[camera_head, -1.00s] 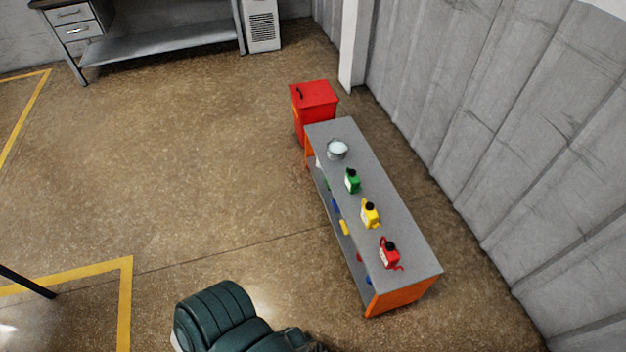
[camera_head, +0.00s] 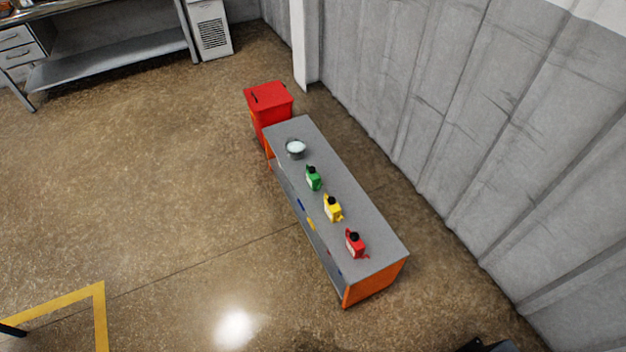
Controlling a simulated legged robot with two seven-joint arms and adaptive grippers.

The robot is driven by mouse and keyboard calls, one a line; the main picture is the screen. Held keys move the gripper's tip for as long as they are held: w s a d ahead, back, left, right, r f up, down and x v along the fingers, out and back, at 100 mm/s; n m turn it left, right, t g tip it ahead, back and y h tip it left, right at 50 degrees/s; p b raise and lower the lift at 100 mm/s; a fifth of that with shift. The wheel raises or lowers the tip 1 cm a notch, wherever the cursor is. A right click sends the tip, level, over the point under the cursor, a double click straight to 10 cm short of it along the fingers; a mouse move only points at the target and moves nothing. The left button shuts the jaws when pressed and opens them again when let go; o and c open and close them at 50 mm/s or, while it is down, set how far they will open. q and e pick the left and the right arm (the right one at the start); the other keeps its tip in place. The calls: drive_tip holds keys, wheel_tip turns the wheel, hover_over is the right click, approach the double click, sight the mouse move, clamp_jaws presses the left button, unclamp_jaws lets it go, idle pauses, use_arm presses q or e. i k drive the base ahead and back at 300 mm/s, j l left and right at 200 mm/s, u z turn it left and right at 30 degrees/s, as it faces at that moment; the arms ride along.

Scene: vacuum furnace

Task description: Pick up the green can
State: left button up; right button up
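The green can (camera_head: 313,179) has a black cap and stands upright on the grey top of a long orange-sided bench (camera_head: 366,214). It is between a round metal bowl (camera_head: 295,149) and a yellow can (camera_head: 333,209). A red can (camera_head: 355,244) stands at the near end of the bench. Neither of my grippers can be made out in the head view. A dark piece shows at the bottom edge on the right, too cut off to identify. The bench is some distance ahead of me.
A red bin (camera_head: 269,108) stands at the bench's far end. A ribbed grey wall (camera_head: 440,120) runs along its right side. A metal workbench (camera_head: 110,60) and a white cabinet (camera_head: 209,30) stand at the back. Open floor (camera_head: 150,170) lies left, with a yellow line (camera_head: 100,310) near the lower left.

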sight(313, 178)
drive_tip(key=i+j, duration=2.4)
drive_tip(key=j, duration=0.15)
drive_tip(key=i+j+z, duration=0.25)
drive_tip(key=z, duration=0.2)
drive_tip(key=i+j+z, duration=0.15)
drive_tip(key=j+z, duration=0.25)
drive_tip(key=i+j+z, duration=0.15)
drive_tip(key=j+z, duration=0.3)
